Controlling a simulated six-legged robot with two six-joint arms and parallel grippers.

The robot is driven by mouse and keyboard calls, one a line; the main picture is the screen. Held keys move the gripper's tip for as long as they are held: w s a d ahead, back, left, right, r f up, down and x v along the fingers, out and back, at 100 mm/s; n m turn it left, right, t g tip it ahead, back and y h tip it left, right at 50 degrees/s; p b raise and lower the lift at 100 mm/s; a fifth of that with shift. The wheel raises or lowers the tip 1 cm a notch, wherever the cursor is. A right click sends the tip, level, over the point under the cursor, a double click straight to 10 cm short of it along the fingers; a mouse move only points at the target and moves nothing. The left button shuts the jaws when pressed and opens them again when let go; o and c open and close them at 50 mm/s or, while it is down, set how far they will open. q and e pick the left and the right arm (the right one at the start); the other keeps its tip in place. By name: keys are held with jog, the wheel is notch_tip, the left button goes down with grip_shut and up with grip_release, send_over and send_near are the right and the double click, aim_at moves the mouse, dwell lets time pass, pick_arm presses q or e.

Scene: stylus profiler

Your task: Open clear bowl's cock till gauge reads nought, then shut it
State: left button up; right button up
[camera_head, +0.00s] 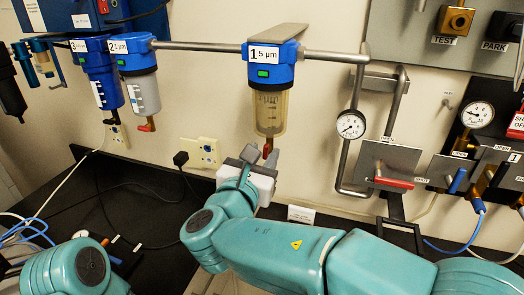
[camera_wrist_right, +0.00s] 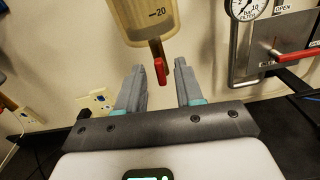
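Filter 1, labelled 5 µm, has a blue head (camera_head: 270,73) and a clear, yellowish bowl (camera_head: 270,112); the bowl also shows in the right wrist view (camera_wrist_right: 143,16). A red cock (camera_head: 267,148) hangs under the bowl, its lever pointing down in the right wrist view (camera_wrist_right: 160,71). My right gripper (camera_head: 262,161) is open just below the bowl. In the wrist view the cock appears between its fingertips, with gaps on both sides and no contact visible. A round gauge (camera_head: 351,124) hangs right of the bowl; its reading is too small to tell. My left gripper is out of view.
Filter 2 (camera_head: 143,92) and blue-bowled filter 3 (camera_head: 104,90) hang to the left on the same pipe. A red-handled valve plate (camera_head: 386,160) and another gauge (camera_head: 478,114) are at right. Cables cross the black bench (camera_head: 130,200). A wall outlet (camera_head: 206,152) sits left of my gripper.

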jog(key=shift+w+d+f, duration=0.1)
jog(key=shift+w, duration=0.05)
grip_shut()
jog(key=shift+f+m+b, duration=0.1)
jog(key=shift+m+b, duration=0.4)
jog(key=shift+b, duration=0.35)
jog(key=m+b, duration=0.9)
jog(key=b, duration=0.3)
jog(key=shift+f, duration=0.15)
jog(key=m+b, duration=0.2)
jog(key=m, duration=0.1)
jog(key=shift+d+b, duration=0.1)
jog(key=shift+b, duration=0.25)
jog(key=shift+m+b, duration=0.7)
jog(key=shift+m, duration=0.6)
jog(key=shift+r, duration=0.25)
